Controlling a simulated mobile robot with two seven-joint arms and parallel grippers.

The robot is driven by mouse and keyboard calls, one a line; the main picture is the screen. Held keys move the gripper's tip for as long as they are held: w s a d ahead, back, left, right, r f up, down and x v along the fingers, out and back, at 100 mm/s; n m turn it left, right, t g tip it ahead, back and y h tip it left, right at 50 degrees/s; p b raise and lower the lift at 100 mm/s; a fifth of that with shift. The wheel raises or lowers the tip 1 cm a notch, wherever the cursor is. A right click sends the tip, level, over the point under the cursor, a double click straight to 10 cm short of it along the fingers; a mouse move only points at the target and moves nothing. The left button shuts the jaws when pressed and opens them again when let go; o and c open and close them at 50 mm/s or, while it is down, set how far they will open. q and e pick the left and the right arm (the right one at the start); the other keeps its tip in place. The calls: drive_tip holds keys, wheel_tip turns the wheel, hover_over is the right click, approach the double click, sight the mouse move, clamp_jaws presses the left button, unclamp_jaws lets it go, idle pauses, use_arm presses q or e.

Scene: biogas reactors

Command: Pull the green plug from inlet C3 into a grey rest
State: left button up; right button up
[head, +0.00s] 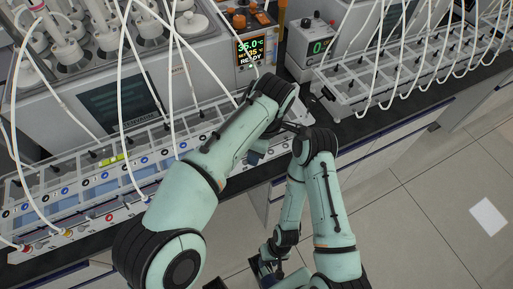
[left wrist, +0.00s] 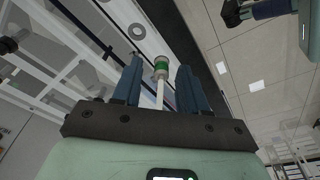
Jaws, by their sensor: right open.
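In the left wrist view the green plug (left wrist: 161,67), with a pale end and a white tube running back from it, lies between and just past the fingertips of my left gripper (left wrist: 158,78). The two blue fingers stand apart on either side of it. Beyond it is a white panel with a dark-ringed port (left wrist: 137,31); no inlet label is legible, and I cannot tell whether the plug is seated. In the head view my left arm hides the plug and most of that gripper. My right gripper (head: 266,269) is open and low over the floor, away from the rack.
A white rack (head: 75,212) with coloured ports and a yellow-green item (head: 111,160) runs along the bench front. White tubes hang across it. A second rack (head: 400,75) with tubes stands right. A display unit (head: 256,48) reads READY.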

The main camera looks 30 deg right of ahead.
use_arm(q)
wheel_tip(320, 180, up, 13)
drive_tip(key=s+d+p, duration=0.1)
drive_tip(key=p, duration=0.3)
drive_tip(key=shift+s+p, duration=0.3)
drive_tip(key=shift+p, duration=0.05)
use_arm(e)
drive_tip(key=r, duration=0.1)
drive_tip(key=w+r, duration=0.1)
drive_tip(key=r, duration=0.3)
drive_tip(key=shift+w, duration=0.4)
use_arm(q)
drive_tip(key=shift+d+r, duration=0.1)
